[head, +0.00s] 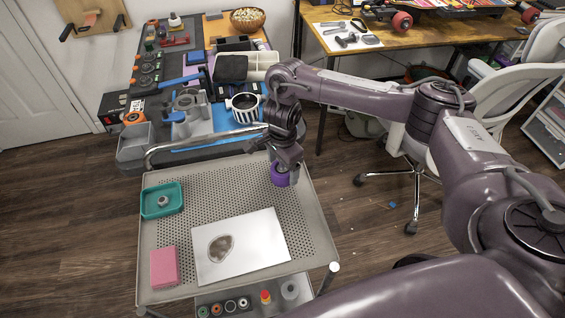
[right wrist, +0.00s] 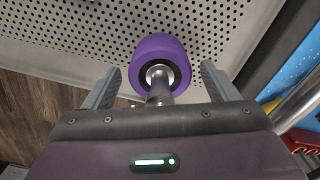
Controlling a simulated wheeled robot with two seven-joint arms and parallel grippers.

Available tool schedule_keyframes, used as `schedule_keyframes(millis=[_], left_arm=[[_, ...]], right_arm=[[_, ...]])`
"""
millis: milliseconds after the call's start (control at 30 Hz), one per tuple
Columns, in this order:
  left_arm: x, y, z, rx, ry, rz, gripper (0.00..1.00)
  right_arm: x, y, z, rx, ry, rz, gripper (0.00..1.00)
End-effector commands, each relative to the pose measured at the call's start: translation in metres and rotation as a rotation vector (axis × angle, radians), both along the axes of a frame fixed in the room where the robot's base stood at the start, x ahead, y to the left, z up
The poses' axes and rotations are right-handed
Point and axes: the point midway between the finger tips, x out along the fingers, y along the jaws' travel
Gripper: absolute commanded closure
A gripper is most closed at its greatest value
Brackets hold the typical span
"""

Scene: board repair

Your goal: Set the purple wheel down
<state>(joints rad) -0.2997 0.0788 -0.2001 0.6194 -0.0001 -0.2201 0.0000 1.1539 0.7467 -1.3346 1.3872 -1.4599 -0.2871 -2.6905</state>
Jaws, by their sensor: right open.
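The purple wheel (head: 281,176) is at the right rear part of the perforated metal cart top (head: 215,191). In the right wrist view the purple wheel (right wrist: 160,64) appears between the spread fingers, with a metal hub and shaft at its middle. My right gripper (head: 285,170) is directly above and around the wheel in the head view. Its fingers (right wrist: 160,86) are open, with a gap on each side of the wheel. The wheel seems to rest on the cart top, but its underside is hidden. My left gripper is not in view.
A teal tray (head: 147,207) with a small ring-shaped part, a pink block (head: 164,267) and a white board (head: 262,247) with a brown patch are on the cart top. The cart's rail (head: 200,142) borders the cluttered workbench behind. Perforated surface left of the wheel is free.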

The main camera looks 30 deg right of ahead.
Motion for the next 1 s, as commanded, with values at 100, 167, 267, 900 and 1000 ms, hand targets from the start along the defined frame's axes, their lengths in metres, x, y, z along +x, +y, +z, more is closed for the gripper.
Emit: schedule_keyframes(millis=[100,167,267,900,1000], left_arm=[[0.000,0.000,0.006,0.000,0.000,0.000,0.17],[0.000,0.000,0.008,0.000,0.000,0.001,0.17],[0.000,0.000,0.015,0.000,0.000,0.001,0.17],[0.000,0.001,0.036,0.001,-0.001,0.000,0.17],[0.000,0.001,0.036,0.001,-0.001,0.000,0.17]], right_arm=[[0.000,0.000,0.006,0.000,0.000,0.000,0.20],[0.002,0.000,0.014,0.000,-0.004,0.002,0.20],[0.002,-0.001,0.034,-0.001,-0.005,0.002,0.20],[0.000,0.000,0.123,-0.001,-0.001,0.000,0.20],[0.000,0.000,0.123,0.000,0.000,-0.001,0.20]])
